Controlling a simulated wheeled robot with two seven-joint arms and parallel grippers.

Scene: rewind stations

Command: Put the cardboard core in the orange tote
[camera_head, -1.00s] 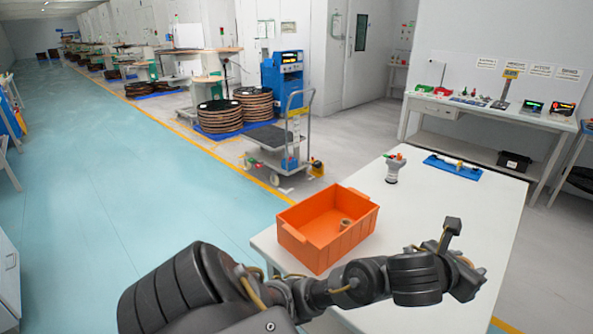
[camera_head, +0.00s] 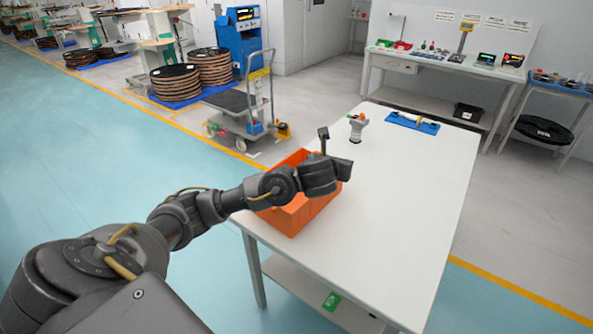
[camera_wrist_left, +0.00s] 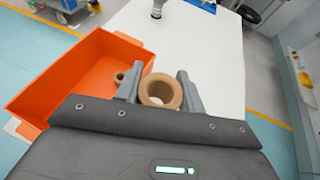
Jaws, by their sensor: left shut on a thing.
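The orange tote (camera_head: 297,217) stands on the near left part of the white table, partly hidden behind my left arm. It fills the left of the left wrist view (camera_wrist_left: 62,72), where a small brown ring-shaped piece (camera_wrist_left: 118,78) lies inside it near its right wall. My left gripper (camera_head: 335,150) is above the tote's right side. It is shut on the cardboard core (camera_wrist_left: 160,91), a tan ring held between the two fingers in the left wrist view. The gripper hides the core in the head view. My right gripper is not in view.
On the white table (camera_head: 410,220), a grey device with a red-and-green top (camera_head: 357,127) and a blue tray (camera_head: 413,123) stand at the far end. The right part of the table is clear. A cart (camera_head: 243,108) stands on the floor beyond the tote.

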